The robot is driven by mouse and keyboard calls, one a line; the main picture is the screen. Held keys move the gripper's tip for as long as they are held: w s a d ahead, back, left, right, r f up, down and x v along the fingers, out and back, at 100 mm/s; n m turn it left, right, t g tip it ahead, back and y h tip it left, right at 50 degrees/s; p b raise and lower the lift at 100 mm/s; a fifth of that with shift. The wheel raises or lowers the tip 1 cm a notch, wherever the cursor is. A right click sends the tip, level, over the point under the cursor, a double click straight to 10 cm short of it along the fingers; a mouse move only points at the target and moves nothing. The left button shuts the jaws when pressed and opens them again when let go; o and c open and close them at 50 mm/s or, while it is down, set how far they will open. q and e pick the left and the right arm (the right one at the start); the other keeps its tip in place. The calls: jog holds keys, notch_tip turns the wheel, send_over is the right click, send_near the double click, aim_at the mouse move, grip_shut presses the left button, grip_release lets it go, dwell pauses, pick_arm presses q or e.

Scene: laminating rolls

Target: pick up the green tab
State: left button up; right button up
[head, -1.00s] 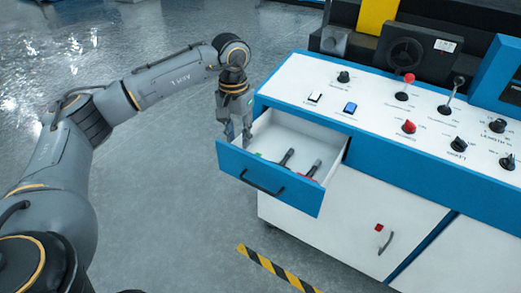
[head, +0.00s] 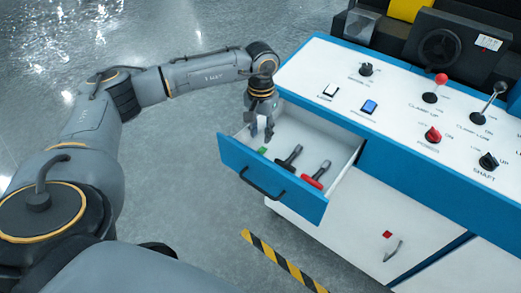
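The small green tab (head: 262,150) lies in the left part of an open drawer (head: 318,140) with a white inside and a blue front. My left gripper (head: 262,136) points down over the drawer's left end, just behind the green tab in the picture. Its fingers look spread, with nothing between them. I cannot tell exactly how high it is above the drawer floor. My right gripper is not in view.
Two dark-handled tools lie right of the tab: a black one (head: 289,158) and a red-and-black one (head: 317,175). The drawer's front (head: 270,182) has a dark handle. The control panel (head: 400,115) with knobs and levers stands behind and right.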

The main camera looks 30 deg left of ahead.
aim_at(260, 148)
pick_arm(q)
jog(key=shift+f, duration=0.55)
jog(key=f, duration=0.1)
jog(key=f+p, duration=0.1)
jog(key=f, duration=0.1)
jog(key=shift+s+d+f, duration=0.1)
jog(key=shift+s+f, duration=0.2)
jog(key=shift+f, duration=0.5)
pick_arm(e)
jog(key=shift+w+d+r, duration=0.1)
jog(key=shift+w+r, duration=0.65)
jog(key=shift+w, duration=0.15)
pick_arm(q)
grip_shut()
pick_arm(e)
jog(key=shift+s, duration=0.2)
